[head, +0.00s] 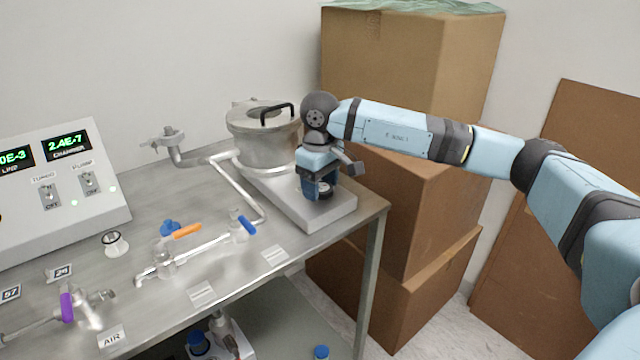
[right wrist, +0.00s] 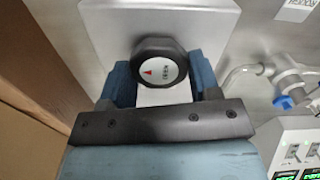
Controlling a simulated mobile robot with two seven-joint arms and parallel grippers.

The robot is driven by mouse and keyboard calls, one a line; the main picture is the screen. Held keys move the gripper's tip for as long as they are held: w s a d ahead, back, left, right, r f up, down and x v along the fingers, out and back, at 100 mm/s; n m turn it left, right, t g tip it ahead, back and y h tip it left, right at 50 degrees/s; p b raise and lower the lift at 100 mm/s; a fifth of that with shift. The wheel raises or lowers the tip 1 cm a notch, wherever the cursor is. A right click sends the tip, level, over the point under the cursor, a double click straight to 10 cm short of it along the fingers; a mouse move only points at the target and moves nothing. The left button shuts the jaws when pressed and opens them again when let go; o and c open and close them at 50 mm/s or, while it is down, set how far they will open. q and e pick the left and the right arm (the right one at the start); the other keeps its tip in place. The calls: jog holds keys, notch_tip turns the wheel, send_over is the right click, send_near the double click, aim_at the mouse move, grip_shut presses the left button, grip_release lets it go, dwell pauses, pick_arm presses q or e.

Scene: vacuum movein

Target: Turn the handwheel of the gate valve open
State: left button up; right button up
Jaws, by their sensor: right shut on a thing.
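The gate valve's black handwheel (right wrist: 158,62) shows in the right wrist view, with a pale cap bearing a red arrow and small lettering. It sits on the right end of the long pale valve body (head: 312,210), beside the metal chamber. My right gripper (head: 320,190) reaches down over the handwheel, and its blue fingers are shut on the wheel from both sides. The right wrist view also shows the gripper (right wrist: 160,80) with one finger on each side of the wheel. In the head view the fingers hide part of the wheel. My left gripper is not in view.
The lidded metal chamber (head: 265,140) stands left of my right gripper. Pipes with orange (head: 187,231) and blue (head: 246,225) handles run across the bench. A control panel (head: 60,190) is at the left. Stacked cardboard boxes (head: 410,70) stand close behind and right of the bench.

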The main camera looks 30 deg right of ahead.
jog(key=o, duration=0.9)
pick_arm(q)
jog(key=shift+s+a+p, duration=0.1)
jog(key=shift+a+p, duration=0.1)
jog(key=shift+p, duration=0.5)
pick_arm(e)
notch_tip(320, 180, up, 14)
jog(key=shift+f, duration=0.1)
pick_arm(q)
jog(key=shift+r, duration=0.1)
